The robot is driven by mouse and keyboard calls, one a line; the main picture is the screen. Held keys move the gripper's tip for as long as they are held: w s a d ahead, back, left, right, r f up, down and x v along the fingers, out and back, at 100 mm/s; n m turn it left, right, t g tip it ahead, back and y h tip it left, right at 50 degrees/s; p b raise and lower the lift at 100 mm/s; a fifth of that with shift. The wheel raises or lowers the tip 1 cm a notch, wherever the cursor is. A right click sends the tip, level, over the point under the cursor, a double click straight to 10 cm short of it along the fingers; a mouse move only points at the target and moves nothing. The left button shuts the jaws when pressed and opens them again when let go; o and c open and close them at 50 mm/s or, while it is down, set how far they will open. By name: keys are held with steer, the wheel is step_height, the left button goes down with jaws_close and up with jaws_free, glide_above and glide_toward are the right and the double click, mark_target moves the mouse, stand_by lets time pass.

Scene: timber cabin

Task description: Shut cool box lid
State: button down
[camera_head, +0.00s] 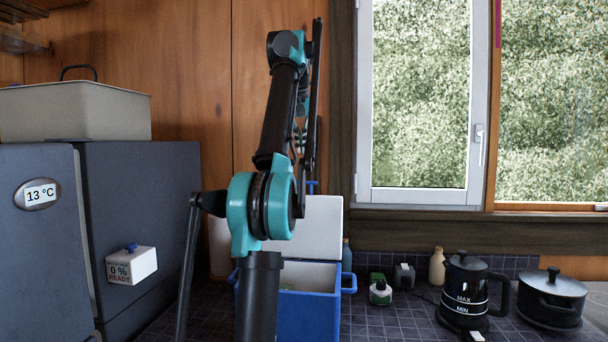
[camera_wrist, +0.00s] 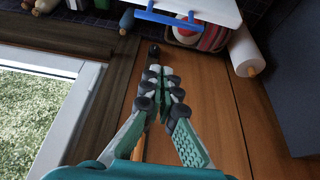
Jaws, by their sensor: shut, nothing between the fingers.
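The cool box (camera_head: 308,316) stands on the tiled counter, blue with a pale inside, partly hidden behind my arm. Its white lid (camera_head: 323,228) is open and stands upright at the back of the box. In the wrist view, the white lid (camera_wrist: 217,9) shows at the top edge with its blue handle (camera_wrist: 167,17). My gripper (camera_wrist: 164,76) is shut and empty, apart from the lid, with wooden wall behind it. In the head view, my gripper (camera_head: 301,135) is mostly hidden behind my arm, above the lid.
A dark fridge (camera_head: 140,210) with a beige bin (camera_head: 75,112) on top stands at left. A kettle (camera_head: 464,290), a pot (camera_head: 551,297) and small bottles stand right of the box. The wall and window (camera_head: 420,95) are close behind. A white roll (camera_wrist: 245,52) shows in the wrist view.

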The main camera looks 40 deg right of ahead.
step_height(320, 180, down, 9)
steer(key=shift+w+d+f, duration=0.15)
steer(key=shift+d+f, duration=0.05)
stand_by(0.8)
steer(key=shift+a, duration=0.1)
stand_by(0.3)
